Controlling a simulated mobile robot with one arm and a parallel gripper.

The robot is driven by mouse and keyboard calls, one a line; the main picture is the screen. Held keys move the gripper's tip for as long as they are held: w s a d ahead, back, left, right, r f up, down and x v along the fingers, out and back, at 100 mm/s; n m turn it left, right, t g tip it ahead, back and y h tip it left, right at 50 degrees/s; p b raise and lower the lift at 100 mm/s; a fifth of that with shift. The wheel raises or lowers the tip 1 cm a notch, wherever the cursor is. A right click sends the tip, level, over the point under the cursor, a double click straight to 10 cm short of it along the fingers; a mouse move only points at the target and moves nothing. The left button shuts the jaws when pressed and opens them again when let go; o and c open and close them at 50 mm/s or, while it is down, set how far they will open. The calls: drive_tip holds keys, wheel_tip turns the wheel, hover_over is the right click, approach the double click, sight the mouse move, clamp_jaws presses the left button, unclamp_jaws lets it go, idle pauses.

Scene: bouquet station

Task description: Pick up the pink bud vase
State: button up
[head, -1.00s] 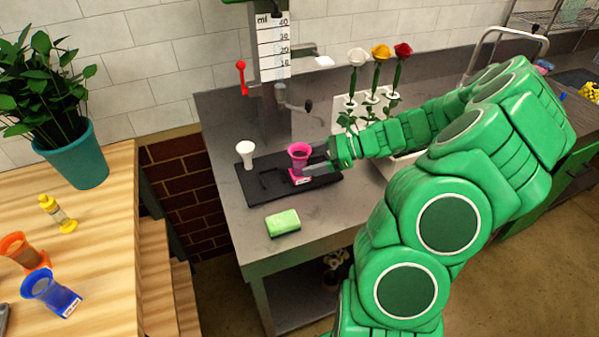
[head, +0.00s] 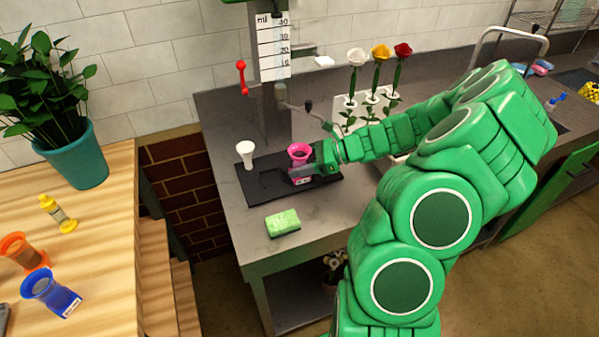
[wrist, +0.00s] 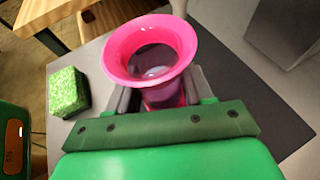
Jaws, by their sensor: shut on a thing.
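The pink bud vase (head: 298,152) stands upright on the black tray (head: 258,190) on the grey counter. It has a flared rim and a pale label low on its side. My gripper (head: 303,172) is at the vase from the right, with its jaws shut on the vase's body below the rim. In the wrist view the vase (wrist: 152,50) sits between the two grey fingers (wrist: 160,92), and its open mouth faces the camera. The lower part of the vase is partly hidden by my gripper.
A white vase (head: 246,153) stands on the tray's left part. A green sponge (head: 283,222) lies on the counter in front. A measuring stand (head: 272,70) with a red lever rises behind. White, yellow and red roses (head: 376,75) stand behind my arm. Orange and blue vases (head: 50,293) stand on the wooden table.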

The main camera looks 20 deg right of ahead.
drive_tip(key=shift+r, duration=0.15)
drive_tip(key=shift+r, duration=0.25)
wheel_tip(320, 180, up, 2)
drive_tip(key=shift+r, duration=0.1)
drive_tip(key=s+a+r, duration=0.2)
drive_tip(key=s+r, duration=0.8)
drive_tip(key=s, duration=0.3)
drive_tip(key=shift+s+a, duration=0.2)
drive_tip(key=shift+s, duration=0.2)
